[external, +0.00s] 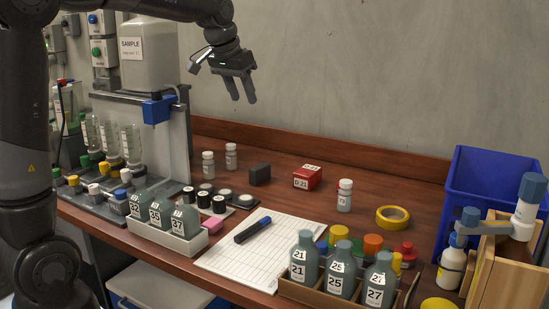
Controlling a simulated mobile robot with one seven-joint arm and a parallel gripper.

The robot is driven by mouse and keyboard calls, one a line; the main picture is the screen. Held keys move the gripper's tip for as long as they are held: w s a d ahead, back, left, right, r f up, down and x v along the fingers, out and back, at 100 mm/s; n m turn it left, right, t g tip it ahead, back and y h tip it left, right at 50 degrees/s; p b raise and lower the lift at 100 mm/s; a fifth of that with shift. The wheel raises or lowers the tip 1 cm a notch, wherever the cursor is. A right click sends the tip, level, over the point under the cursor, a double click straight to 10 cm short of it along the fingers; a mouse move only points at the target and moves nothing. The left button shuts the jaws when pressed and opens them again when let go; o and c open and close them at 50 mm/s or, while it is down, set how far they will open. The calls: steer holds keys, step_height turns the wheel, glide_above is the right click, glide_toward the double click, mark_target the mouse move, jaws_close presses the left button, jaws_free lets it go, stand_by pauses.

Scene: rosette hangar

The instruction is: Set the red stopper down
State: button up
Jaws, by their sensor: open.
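My gripper (242,98) is raised in the upper middle of the external view, in front of the grey wall. Its two fingers point down, apart, with nothing between them. A red stopper (405,251) appears to stand on the wooden table at the lower right, beside an orange stopper (372,245) and behind the numbered bottles. It is well below and to the right of my gripper. Its lower part is partly hidden.
A tray of numbered bottles (338,279) stands at the front right. A white gridded sheet (232,263) with a dark marker (252,230) lies mid-table. A red box (307,177), yellow tape roll (393,216) and blue bin (487,165) stand farther back.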

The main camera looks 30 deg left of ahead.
steer(key=s+a+f, duration=0.2)
steer(key=s, duration=0.7)
steer(key=s+a+f+n+t, duration=0.1)
steer(key=s+a+f, duration=0.1)
steer(key=s, duration=0.8)
steer(key=s+a+f+n+y, duration=0.1)
steer(key=s+a+f, duration=0.1)
steer(key=s, duration=0.7)
steer(key=shift+s+a+f, duration=0.15)
steer(key=shift+s+a, duration=0.15)
steer(key=shift+a, duration=0.35)
